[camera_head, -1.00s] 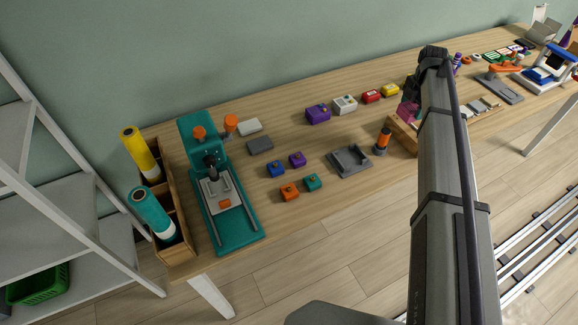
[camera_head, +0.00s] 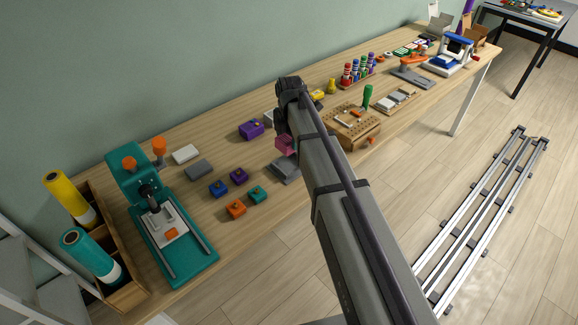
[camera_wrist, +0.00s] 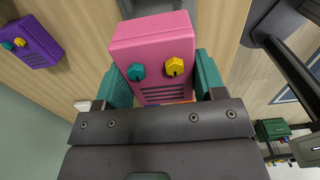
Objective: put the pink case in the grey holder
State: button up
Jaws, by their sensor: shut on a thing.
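The pink case (camera_head: 285,144) is held in the air; it has a teal knob, a yellow knob and dark slots in the wrist view (camera_wrist: 160,50). My gripper (camera_wrist: 164,78) is shut on it, one teal finger on each side. In the head view my arm hides most of the gripper. The grey holder (camera_head: 283,170), a shallow open tray, is on the table and appears just below the pink case in that view. My arm covers its right part. I cannot tell the height of the case above it.
A purple case (camera_head: 251,130) lies left of my gripper, with small blue, purple, orange and teal knobbed blocks (camera_head: 236,208) nearer. A teal press (camera_head: 160,220) stands at the left. A wooden block with holes (camera_head: 356,124) and a green-handled tool (camera_head: 367,97) are to the right.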

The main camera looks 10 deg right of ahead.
aim_at(290, 166)
notch_tip(290, 166, down, 9)
jog(key=b, duration=0.8)
jog(key=shift+f, duration=0.2)
jog(key=shift+r+p, duration=0.35)
jog(key=shift+f, duration=0.3)
jog(key=o, duration=1)
jog(key=shift+r, duration=0.1)
jog(key=shift+c, duration=0.2)
notch_tip(290, 166, up, 13)
jog(key=p, duration=1.2)
jog(key=shift+f, duration=0.25)
